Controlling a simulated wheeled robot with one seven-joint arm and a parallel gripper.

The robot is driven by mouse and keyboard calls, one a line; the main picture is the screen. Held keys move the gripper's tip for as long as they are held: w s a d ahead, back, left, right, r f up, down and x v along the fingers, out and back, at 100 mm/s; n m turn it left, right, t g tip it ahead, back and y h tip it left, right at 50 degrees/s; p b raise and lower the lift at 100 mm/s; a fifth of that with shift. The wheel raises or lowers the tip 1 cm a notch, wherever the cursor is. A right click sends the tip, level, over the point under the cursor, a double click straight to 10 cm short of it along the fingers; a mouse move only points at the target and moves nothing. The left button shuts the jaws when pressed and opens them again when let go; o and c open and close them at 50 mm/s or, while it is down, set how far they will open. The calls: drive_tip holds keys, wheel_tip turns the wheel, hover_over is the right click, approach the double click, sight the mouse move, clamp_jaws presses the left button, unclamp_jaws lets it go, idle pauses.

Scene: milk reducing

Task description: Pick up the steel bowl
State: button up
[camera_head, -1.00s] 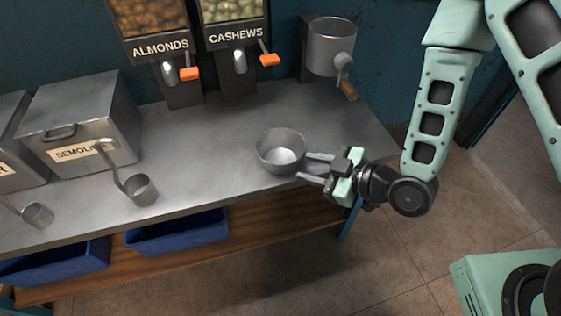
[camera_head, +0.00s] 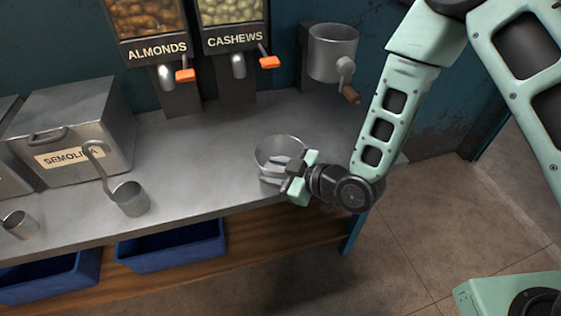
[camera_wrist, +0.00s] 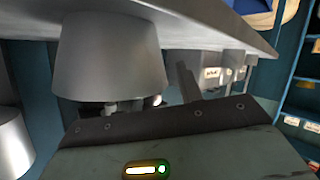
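The steel bowl (camera_head: 278,147) stands on the metal counter near its front edge, upright. In the wrist view the bowl (camera_wrist: 110,55) looms large at upper left, its side close to my gripper. My gripper (camera_head: 270,172) is at the bowl's front right, fingers pointing left. The fingers look apart, one seeming to lie over or inside the near wall and the other outside it. In the wrist view one dark finger (camera_wrist: 187,82) shows beside the bowl with a gap; the other is hidden. I cannot tell whether either finger touches the wall.
The steel counter (camera_head: 205,165) carries a semolina bin (camera_head: 70,130) and a ladle-like scoop (camera_head: 130,199) at left. Almond and cashew dispensers (camera_head: 235,60) and a crank mill (camera_head: 333,52) stand behind. Blue tubs (camera_head: 170,246) sit on the shelf below. The counter between bin and bowl is clear.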

drive_tip(key=shift+w+a+f, duration=0.2)
drive_tip(key=shift+w+a, duration=0.1)
drive_tip(key=shift+a, duration=0.2)
clamp_jaws()
drive_tip(key=shift+r, duration=0.15)
